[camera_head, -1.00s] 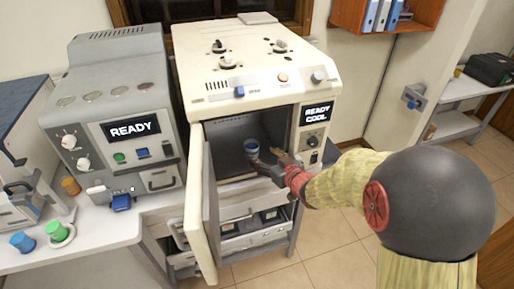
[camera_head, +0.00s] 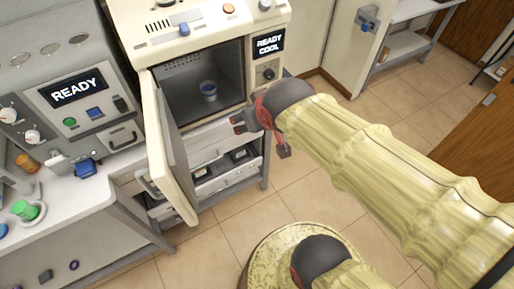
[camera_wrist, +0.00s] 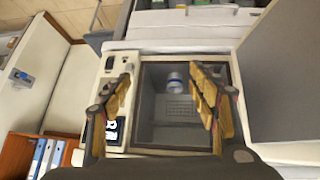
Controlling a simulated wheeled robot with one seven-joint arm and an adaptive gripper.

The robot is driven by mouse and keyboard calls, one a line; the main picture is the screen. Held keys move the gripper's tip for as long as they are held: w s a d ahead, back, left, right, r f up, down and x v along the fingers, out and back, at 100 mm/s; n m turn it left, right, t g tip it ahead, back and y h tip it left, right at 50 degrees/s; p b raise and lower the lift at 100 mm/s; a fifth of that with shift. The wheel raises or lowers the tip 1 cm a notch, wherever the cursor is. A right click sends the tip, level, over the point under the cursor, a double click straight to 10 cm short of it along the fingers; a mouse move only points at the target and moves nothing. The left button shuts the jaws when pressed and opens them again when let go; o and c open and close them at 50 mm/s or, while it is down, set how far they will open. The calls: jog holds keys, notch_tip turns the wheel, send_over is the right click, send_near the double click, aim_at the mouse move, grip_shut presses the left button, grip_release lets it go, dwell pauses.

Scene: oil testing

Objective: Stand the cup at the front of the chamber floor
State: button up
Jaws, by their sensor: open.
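The cup (camera_head: 208,91), grey-white with a blue band or content, stands upright on the floor of the open chamber (camera_head: 183,101). The cup also shows in the wrist view (camera_wrist: 175,80), inside the chamber and between my fingers as seen from there. My gripper (camera_head: 240,122) is outside the chamber, in front of its right side and apart from the cup. In the wrist view my gripper (camera_wrist: 163,95) has its two yellow-padded fingers spread wide with nothing between them. The chamber door (camera_head: 170,150) stands open on the left.
The cream oven's panel (camera_head: 268,45) reads READY COOL, right of the opening. A grey machine (camera_head: 80,95) stands to the left. Tiled floor (camera_head: 225,225) is open in front.

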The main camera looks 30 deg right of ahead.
jog(key=s+a+g+y, duration=0.1)
jog(key=s+a, duration=0.3)
jog(key=s, duration=0.5)
jog(key=shift+s+a+r+g, duration=0.15)
jog(key=shift+s+a+g, duration=0.1)
jog(key=shift+g, duration=0.25)
